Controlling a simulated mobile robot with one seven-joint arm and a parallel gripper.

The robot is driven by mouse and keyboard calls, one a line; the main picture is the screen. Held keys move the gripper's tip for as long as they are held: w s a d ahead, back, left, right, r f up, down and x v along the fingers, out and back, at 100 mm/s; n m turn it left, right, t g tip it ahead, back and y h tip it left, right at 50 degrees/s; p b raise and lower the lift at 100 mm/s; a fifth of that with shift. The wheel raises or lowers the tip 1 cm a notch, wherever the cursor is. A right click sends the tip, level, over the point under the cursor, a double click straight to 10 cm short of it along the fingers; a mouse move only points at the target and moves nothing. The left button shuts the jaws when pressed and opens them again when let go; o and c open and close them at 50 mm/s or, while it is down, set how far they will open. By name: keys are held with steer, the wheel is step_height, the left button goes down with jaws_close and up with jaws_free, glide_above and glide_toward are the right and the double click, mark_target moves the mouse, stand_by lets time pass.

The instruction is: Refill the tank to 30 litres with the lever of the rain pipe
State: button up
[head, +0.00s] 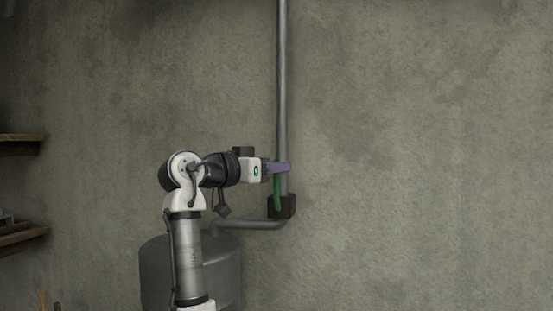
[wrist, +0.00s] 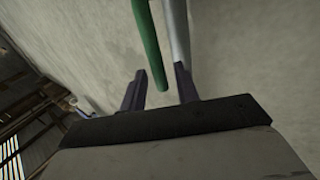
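The green lever (head: 277,192) stands roughly upright from a dark valve block (head: 288,207) on the grey rain pipe (head: 282,80). The grey tank (head: 155,268) is below, behind my arm; its water level cannot be seen. My gripper (head: 279,168) is at the lever's upper end, close to the pipe. In the wrist view my gripper (wrist: 160,85) is open, and the end of the green lever (wrist: 149,42) shows between its two dark fingers, with a gap on both sides. The rain pipe (wrist: 177,35) shows just right of the lever, behind the right fingertip.
A side pipe (head: 255,224) runs from the valve block to the tank top. Wooden shelves (head: 20,238) stand at the far left. The wall (head: 420,150) to the right of the pipe is bare and free.

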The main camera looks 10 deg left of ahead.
steer(key=shift+w+d, duration=0.35)
steer(key=shift+w, duration=0.2)
jaws_close()
